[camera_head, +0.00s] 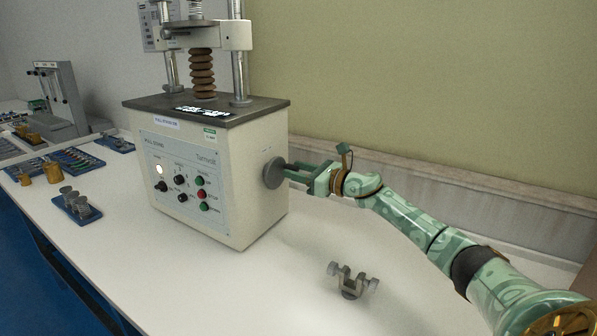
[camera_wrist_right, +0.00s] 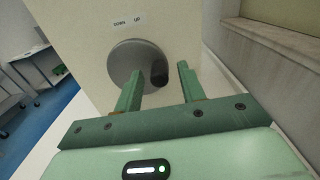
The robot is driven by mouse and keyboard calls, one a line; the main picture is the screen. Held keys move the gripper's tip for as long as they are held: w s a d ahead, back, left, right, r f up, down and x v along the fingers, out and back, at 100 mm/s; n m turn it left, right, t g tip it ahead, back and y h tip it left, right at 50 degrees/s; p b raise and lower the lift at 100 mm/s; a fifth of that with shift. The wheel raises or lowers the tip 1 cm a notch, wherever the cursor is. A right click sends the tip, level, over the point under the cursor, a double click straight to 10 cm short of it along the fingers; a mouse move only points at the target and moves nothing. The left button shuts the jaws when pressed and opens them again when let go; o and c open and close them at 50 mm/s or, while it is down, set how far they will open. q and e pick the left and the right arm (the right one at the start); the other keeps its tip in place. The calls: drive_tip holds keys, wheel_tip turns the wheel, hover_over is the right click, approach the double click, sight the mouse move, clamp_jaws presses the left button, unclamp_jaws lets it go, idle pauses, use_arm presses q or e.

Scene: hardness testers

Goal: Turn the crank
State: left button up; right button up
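The crank is a round grey disc (camera_head: 273,173) on the right side wall of the cream testing machine (camera_head: 215,170). In the right wrist view the crank disc (camera_wrist_right: 132,58) has a dark stubby handle (camera_wrist_right: 159,74) standing out near its right edge. My right gripper (camera_head: 290,171) points at the crank from the right. In the right wrist view my right gripper (camera_wrist_right: 158,69) is open, with one finger on each side of the handle; I cannot tell whether either finger touches it. My left gripper is out of view.
A small metal fixture (camera_head: 351,281) lies on the white table (camera_head: 260,300) in front of my right arm. Blue trays of small parts (camera_head: 76,207) and a smaller device (camera_head: 60,98) stand at the left. A wall runs behind.

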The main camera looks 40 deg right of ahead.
drive_tip(key=shift+s, duration=0.1)
use_arm(q)
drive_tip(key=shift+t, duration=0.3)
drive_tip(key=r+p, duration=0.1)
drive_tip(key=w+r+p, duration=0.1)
drive_tip(key=p, duration=0.1)
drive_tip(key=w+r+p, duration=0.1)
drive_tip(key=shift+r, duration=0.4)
use_arm(e)
drive_tip(key=v, duration=1.6)
use_arm(q)
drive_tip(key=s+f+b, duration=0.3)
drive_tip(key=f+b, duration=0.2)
drive_tip(key=b, duration=0.1)
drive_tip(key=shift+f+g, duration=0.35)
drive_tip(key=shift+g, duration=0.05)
use_arm(e)
drive_tip(key=shift+x, duration=8.6)
drive_tip(key=shift+r, duration=0.15)
clamp_jaws()
